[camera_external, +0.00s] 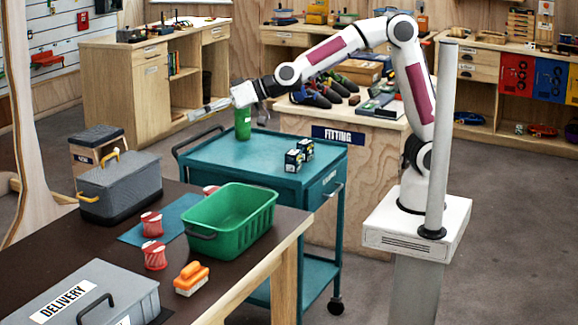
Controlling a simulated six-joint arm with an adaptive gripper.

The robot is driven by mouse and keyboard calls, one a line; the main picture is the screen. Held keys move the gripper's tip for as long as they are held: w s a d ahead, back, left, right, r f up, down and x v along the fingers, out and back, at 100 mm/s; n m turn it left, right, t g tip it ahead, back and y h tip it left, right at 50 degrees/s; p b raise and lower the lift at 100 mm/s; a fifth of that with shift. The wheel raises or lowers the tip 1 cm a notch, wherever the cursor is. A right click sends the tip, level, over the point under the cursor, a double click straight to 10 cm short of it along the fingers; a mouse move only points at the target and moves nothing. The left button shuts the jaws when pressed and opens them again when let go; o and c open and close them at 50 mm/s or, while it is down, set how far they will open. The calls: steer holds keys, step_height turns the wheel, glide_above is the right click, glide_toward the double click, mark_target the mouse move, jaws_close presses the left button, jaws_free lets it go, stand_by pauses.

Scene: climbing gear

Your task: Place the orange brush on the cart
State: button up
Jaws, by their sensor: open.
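The orange brush (191,280) lies on the dark brown table at the lower middle, near the table's right edge. It has an orange body and a pale lower part. The teal cart (235,160) stands behind the table, with a flat top and a drawer at its right end. My gripper (204,110) is open and empty, held in the air above the far left side of the cart and pointing left. It is well away from the brush, up and behind it. The fingertips are small and hard to make out.
A green bin (230,222) stands behind the brush. Red-and-white rolls (154,255) and a blue mat (140,234) lie left of it. Grey toolboxes (118,188) sit on the table. The cart top holds a green cup (243,125) and small dark boxes (294,161); its front middle is clear.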

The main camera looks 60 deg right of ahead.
steer(key=w+a+f+t, duration=0.2)
steer(key=a+f, duration=0.3)
steer(key=a, duration=0.6)
steer(key=m+t+h, duration=0.2)
steer(key=t+h, duration=0.1)
steer(key=h, duration=0.1)
glide_above(194, 270)
steer(key=w, duration=0.4)
step_height(194, 270, down, 19)
steer(key=s+f+h, duration=0.1)
steer(key=s+f, duration=0.3)
steer(key=s, duration=0.1)
steer(key=s+f+t+h, duration=0.1)
steer(key=s+f, duration=0.4)
steer(key=shift+a+f, duration=0.15)
steer(key=shift+f, duration=0.05)
steer(key=shift+s+f+h, duration=0.3)
steer(key=shift+s+h, duration=0.05)
steer(key=shift+h, duration=0.05)
steer(key=shift+w, duration=1.3)
steer(key=shift+w+r, duration=0.1)
steer(key=shift+w, duration=2.5)
